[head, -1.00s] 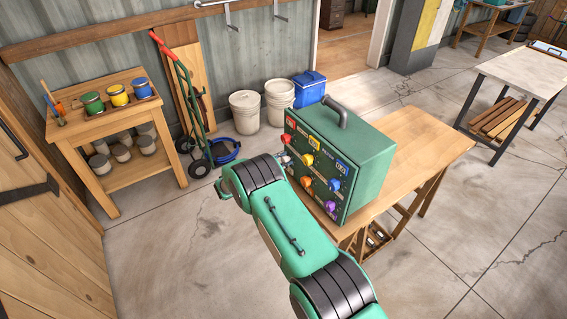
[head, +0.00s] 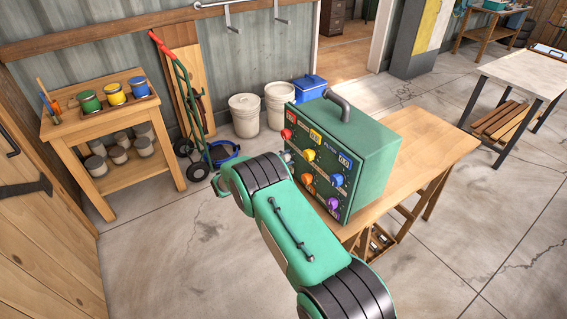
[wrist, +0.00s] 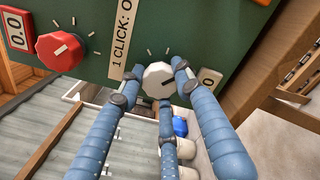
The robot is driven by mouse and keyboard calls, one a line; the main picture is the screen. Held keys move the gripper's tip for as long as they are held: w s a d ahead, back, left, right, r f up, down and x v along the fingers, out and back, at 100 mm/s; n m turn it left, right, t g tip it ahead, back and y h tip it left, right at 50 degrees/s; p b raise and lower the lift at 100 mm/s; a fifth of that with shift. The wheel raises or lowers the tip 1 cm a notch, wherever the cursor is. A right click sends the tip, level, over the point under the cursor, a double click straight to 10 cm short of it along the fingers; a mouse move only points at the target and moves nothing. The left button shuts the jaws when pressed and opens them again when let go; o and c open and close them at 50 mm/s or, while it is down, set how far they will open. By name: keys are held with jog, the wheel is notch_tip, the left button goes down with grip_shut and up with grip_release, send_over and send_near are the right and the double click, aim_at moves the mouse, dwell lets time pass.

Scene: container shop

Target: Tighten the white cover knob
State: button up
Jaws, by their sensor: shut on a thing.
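The white cover knob (wrist: 158,80) is faceted, with a dark pointer line, on the dark green panel (wrist: 215,35) in the wrist view. Short white tick marks surround it. My gripper (wrist: 160,85) has blue ribbed fingers, two at the knob's sides and one below, shut on the knob. The panel is the front of a green box (head: 372,150) with a grey handle in the head view.
A red knob (wrist: 60,50) sits left of the white knob. Yellow (head: 308,155), orange (head: 307,179), blue (head: 337,180) and purple (head: 333,203) knobs share the panel. The box stands on a wooden table (head: 425,135). Open floor (head: 170,260) lies at the left.

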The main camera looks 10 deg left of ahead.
jog(key=shift+s+d+f+m, duration=0.1)
jog(key=shift+f+m, duration=0.3)
jog(key=shift+f, duration=0.15)
jog(key=o, duration=1.1)
jog(key=shift+o, duration=0.3)
jog(key=shift+r, duration=0.25)
jog(key=shift+a+r, duration=0.1)
jog(key=shift+a, duration=0.1)
jog(key=v, duration=1.1)
jog(key=shift+s+a, duration=0.2)
jog(key=shift+a, duration=0.05)
